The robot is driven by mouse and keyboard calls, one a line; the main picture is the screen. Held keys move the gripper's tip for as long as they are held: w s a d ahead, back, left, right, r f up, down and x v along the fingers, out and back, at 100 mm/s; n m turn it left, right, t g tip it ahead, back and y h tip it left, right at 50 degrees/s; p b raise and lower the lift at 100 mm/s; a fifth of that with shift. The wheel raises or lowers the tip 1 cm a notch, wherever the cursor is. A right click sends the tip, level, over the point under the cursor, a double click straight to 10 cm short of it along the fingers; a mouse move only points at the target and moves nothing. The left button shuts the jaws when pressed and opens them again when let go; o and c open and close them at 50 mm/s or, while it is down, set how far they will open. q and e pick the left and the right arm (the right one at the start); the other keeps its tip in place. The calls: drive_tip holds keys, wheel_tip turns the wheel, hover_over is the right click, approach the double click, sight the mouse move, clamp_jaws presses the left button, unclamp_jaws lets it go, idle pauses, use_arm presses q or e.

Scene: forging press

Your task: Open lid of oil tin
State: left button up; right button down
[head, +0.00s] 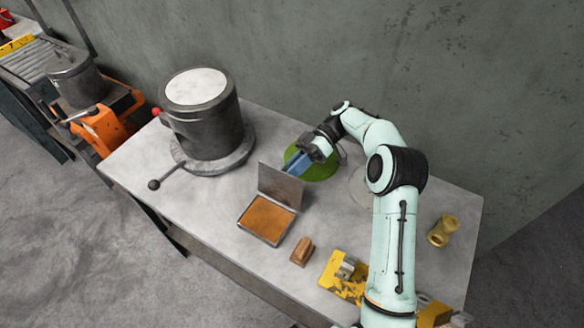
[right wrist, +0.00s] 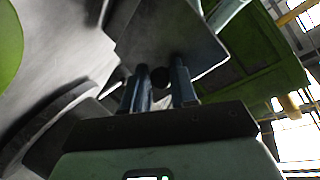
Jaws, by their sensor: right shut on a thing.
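The oil tin (head: 252,235) is a shallow, square metal box on the table with an orange-brown filling. Its grey lid (head: 280,186) stands up steeply at the tin's far edge, so the inside lies open to view. My right gripper (head: 291,169) is behind the lid, with its blue fingers at the lid's upper back side. In the right wrist view the fingers (right wrist: 161,82) are close together against the lid (right wrist: 172,38), with a small dark knob (right wrist: 160,76) between them. The right gripper is shut on this knob. My left gripper is not in view.
A brown wooden block (head: 302,251) lies close to the tin. A green disc (head: 318,170) lies beneath my right gripper. Yellow parts (head: 338,277) and a brass piece (head: 442,230) are at right.

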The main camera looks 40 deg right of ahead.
drive_tip(key=shift+w+d+f, duration=0.1)
drive_tip(key=shift+d+f, duration=0.1)
drive_tip(key=shift+f, duration=0.65)
drive_tip(key=c, duration=1.3)
unclamp_jaws()
drive_tip(key=o, duration=0.4)
drive_tip(key=shift+w+a, duration=0.1)
drive_tip(key=shift+w, duration=0.2)
drive_tip(key=shift+r, duration=0.2)
drive_tip(key=shift+r, duration=0.1)
